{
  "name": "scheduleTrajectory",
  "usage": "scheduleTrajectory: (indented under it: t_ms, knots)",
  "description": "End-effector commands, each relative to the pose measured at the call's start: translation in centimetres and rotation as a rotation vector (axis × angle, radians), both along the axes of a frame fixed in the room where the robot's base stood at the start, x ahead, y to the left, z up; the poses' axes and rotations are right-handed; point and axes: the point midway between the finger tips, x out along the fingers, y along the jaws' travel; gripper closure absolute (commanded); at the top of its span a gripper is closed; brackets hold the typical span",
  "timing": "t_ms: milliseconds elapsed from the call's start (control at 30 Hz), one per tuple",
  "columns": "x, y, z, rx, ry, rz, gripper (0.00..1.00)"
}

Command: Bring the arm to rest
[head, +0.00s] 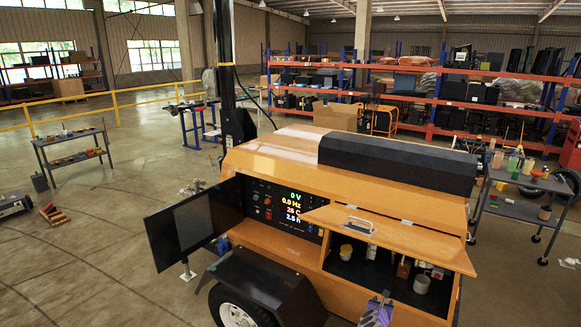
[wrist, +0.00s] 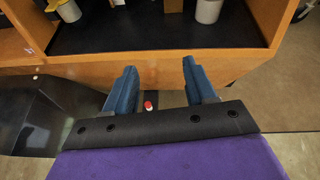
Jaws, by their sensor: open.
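My gripper shows in the wrist view (wrist: 160,82), with its two blue fingers spread apart and nothing between them. In the head view, its purple part (head: 375,314) shows at the bottom edge, in front of the light tower's lower side. The orange light tower (head: 270,160) stands in the middle, with a lit control panel (head: 283,203). Its storage compartment (head: 385,283) is open, holding a grey cup (head: 422,284), a yellow-topped container (head: 346,251) and other items. In the wrist view, the compartment's floor (wrist: 140,33) lies ahead of the fingers.
The raised orange hatch (head: 395,238) sticks out above the compartment. A dark panel door (head: 190,226) stands open at left, above the black fender (head: 262,282) and wheel. A grey cart (head: 520,205) stands at right. Open floor (head: 120,240) lies at left.

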Motion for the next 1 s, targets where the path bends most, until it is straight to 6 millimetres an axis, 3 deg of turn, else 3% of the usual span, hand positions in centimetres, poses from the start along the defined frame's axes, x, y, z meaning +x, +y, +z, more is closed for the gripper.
scheduleTrajectory:
  t_ms: [367, 567, 767, 1000]
  knots:
    - [1.9, 2.3, 4.3, -0.170, 0.133, 0.221, 0.45]
    - [2.3, 5.2, 8.6, -0.347, 0.262, 0.432, 0.45]
    - [1.0, 8.1, 12.7, -0.530, 0.395, 0.647, 0.45]
    - [-2.6, 11.2, 17.0, -0.728, 0.542, 0.907, 0.45]
